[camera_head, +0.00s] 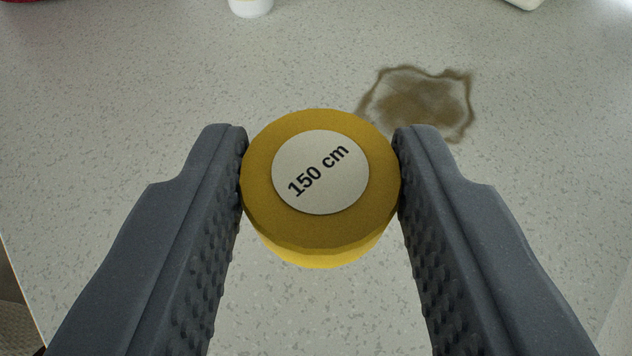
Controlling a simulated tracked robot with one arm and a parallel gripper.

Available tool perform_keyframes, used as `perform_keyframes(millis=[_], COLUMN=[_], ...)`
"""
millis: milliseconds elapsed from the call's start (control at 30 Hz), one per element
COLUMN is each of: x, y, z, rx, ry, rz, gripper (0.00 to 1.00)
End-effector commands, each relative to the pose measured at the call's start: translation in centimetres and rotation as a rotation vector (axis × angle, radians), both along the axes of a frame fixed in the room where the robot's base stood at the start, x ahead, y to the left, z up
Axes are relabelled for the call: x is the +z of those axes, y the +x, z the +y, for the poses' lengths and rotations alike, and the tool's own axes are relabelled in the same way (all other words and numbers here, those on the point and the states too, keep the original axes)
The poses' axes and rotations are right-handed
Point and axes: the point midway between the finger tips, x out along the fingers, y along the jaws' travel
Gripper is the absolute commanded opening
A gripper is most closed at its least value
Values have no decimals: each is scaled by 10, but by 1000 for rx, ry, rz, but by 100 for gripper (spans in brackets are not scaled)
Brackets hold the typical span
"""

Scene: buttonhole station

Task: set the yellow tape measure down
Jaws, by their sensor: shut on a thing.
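The yellow tape measure (322,229) is a round, short cylinder with a pale disc on top that reads "150 cm". My gripper (320,175) is shut on it, with one dark grey finger touching its left side and the other touching its right side. The tape measure sits between the fingertips, its labelled face toward the camera. Its underside is hidden, and I cannot tell how far it is above the speckled countertop (130,110).
A brown stain (418,102) lies on the countertop just beyond the right fingertip. A white object (251,6) stands at the top edge, partly cut off. A red thing (25,2) and a pale thing (524,3) show at the top corners. The countertop left of the gripper is clear.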

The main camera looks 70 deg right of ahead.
Motion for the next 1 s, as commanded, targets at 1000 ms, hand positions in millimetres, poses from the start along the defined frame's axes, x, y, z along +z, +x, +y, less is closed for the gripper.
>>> perform_keyframes(millis=[1000], x=[9], y=[-46], z=[12], rx=[187], ry=[12], rz=[-12], gripper=[14])
